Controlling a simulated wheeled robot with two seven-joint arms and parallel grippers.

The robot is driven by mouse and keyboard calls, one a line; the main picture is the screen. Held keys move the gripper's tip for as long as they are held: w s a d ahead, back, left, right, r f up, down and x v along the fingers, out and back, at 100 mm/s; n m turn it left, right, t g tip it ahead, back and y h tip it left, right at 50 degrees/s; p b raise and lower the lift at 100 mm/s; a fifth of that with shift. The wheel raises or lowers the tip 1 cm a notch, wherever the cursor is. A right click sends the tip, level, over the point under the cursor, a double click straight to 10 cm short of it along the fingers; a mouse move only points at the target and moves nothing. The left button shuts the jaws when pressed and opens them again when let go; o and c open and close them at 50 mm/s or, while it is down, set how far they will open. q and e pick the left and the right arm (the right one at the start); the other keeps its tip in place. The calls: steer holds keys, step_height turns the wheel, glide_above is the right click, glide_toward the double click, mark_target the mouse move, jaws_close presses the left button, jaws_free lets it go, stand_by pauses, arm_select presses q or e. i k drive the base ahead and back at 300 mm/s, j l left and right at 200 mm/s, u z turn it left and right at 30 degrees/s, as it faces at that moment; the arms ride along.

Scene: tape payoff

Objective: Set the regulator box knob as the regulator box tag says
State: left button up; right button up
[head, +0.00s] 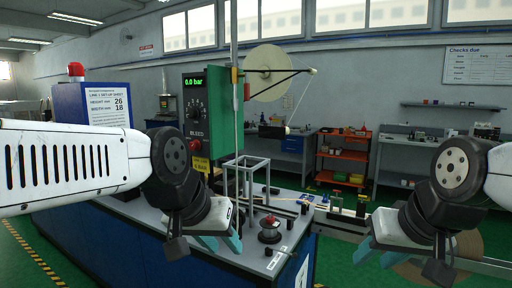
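The regulator box (222,98) is a tall green box at the centre left, above the bench. Its display (193,83) reads 0.0 bar. A dark round knob (195,116) is on its front, with the word BLEED and a red button (196,145) below. A yellow tag (201,165) hangs at the bottom; its small print is hard to read and seems to mention BAR. My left gripper (220,244) is low, in front of the bench and below the box, open and empty. My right gripper (377,254) is far right of the box, open and empty.
A blue cabinet with a set-up sheet (108,105) and a red beacon (76,70) stands left of the box. A metal frame (246,170) and a red-topped part (269,228) are on the grey bench. A tape reel (270,73) is behind.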

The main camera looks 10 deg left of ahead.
mark_target(194, 113)
steer(key=u, duration=0.85)
